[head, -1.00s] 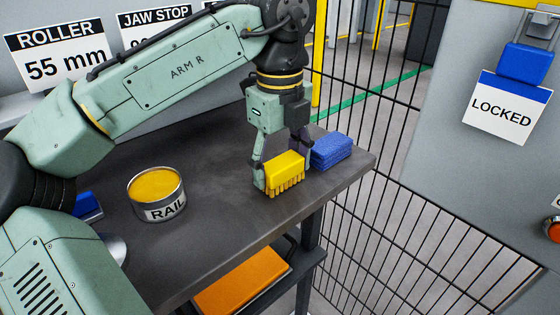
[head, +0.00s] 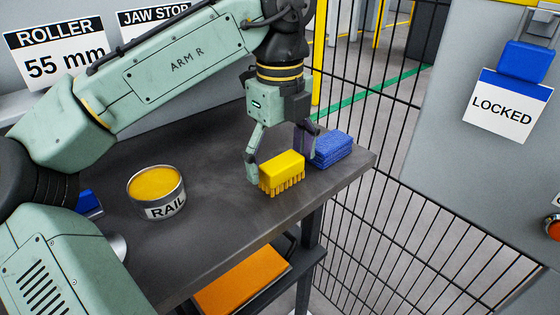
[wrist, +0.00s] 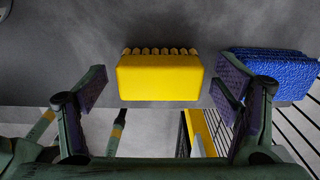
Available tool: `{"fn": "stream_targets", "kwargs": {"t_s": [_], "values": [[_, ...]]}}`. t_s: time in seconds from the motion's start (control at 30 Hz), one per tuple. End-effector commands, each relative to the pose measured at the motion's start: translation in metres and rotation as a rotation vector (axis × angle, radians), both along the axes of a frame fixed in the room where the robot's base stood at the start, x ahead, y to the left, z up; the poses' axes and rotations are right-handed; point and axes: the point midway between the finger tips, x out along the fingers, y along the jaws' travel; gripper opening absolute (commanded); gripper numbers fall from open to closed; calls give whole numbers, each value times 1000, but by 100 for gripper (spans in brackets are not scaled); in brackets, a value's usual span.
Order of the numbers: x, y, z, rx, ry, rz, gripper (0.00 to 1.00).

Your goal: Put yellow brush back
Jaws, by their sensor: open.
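The yellow brush (head: 282,172) rests bristles down on the dark bench top, near its right end. In the wrist view the yellow brush (wrist: 159,77) lies between and a little beyond the two fingers, with a gap on each side. My gripper (head: 278,158) is open, its fingers spread around the brush and just behind it. In the wrist view my gripper (wrist: 162,88) shows both finger pads apart and holding nothing.
A folded blue cloth (head: 331,149) lies just right of the brush, close to the right finger. A tin marked RAIL (head: 158,192) stands to the left on the bench (head: 225,225). A black mesh fence (head: 400,200) runs along the bench's right side.

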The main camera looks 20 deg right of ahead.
Motion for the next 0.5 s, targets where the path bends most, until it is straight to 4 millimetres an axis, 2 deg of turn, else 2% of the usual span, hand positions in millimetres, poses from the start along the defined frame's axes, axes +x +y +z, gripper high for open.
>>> {"fn": "stream_targets", "kwargs": {"t_s": [0.3,0.5], "values": [[0,0,70,2,-3,3,83],[0,1,102,1,-1,0,83]]}}
